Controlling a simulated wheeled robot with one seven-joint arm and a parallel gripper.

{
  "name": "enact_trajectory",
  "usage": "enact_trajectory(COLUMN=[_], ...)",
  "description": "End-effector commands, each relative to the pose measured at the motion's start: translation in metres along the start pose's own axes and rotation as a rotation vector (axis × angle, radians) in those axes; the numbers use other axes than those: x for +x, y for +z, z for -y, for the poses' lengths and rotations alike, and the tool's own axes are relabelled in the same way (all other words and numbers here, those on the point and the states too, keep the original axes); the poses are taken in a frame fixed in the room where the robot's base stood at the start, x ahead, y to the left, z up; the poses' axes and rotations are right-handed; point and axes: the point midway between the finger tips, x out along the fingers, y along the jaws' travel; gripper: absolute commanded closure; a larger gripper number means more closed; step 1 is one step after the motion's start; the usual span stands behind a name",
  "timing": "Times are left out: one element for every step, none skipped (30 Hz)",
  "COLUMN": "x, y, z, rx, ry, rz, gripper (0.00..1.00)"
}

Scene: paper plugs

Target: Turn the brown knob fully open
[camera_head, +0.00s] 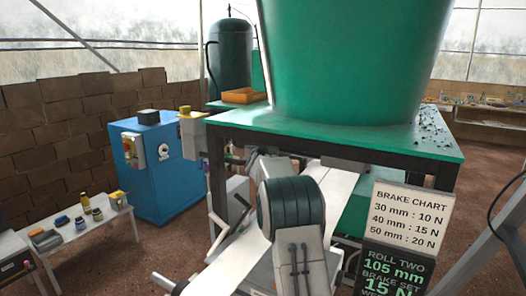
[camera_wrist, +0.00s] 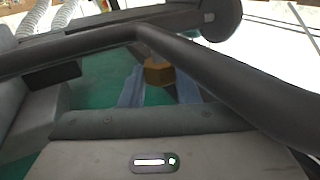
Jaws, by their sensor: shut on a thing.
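The brown knob (camera_wrist: 158,73) shows in the wrist view as a small faceted orange-brown block, just above the middle. My gripper (camera_wrist: 159,86) has its two bluish fingers on either side of the knob, shut on it. Dark bars cross the upper part of this view and cover some of what lies around the knob. How far the knob is turned cannot be told. In the head view, I cannot make out the knob or the fingers; the dark green rounded arm part in front hides much of the machine.
A green-topped table (camera_head: 437,143) bears a large green tub (camera_head: 345,60). A white paper strip (camera_head: 225,262) runs below. A brake chart (camera_head: 407,217) and a dark roll sign (camera_head: 390,268) stand at right. A blue cabinet (camera_head: 165,185) and a small table with jars (camera_head: 97,214) are at left.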

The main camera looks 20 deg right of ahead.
Motion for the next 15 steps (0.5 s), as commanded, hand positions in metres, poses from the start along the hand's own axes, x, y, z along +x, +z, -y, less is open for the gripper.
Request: enact_trajectory(x=[-0.0001,-0.0001,-0.0002,-0.0003,-0.0005,-0.0008,-0.001,-0.0012,-0.0014,-0.0016,-0.0017,-0.0019,-0.002,-0.0021,-0.0021], y=[0.0026,0.0024,0.002,0.0017,0.0016,0.0009,0.0005,0.0001,-0.0005,-0.0009,-0.0011,-0.0015,-0.0019,-0.0023,-0.0027], z=[0.0001,0.0002,-0.0002,-0.0006,-0.001,-0.0013,-0.0014,-0.0015,-0.0018,-0.0021,-0.0023,-0.0025,-0.0026,-0.0026,-0.0026], rx=[0.005,0.004,0.004,0.004,0.004,0.002,0.002,0.002,0.001,0.0,0.0,-0.001,-0.002,-0.002,-0.002], ry=[-0.012,-0.02,-0.029,-0.035,-0.042,-0.05,-0.055,-0.06,-0.066,-0.069,-0.072,-0.075,-0.077,-0.078,-0.079], rz=[-0.01,-0.01,-0.01,-0.011,-0.01,-0.01,-0.01,-0.009,-0.009,-0.008,-0.007,-0.005,-0.005,-0.004,-0.004], gripper=[0.94,0.94,0.94,0.94,0.94,0.94,0.94,0.94,0.94,0.94,0.94,0.94,0.94,0.94,0.94])
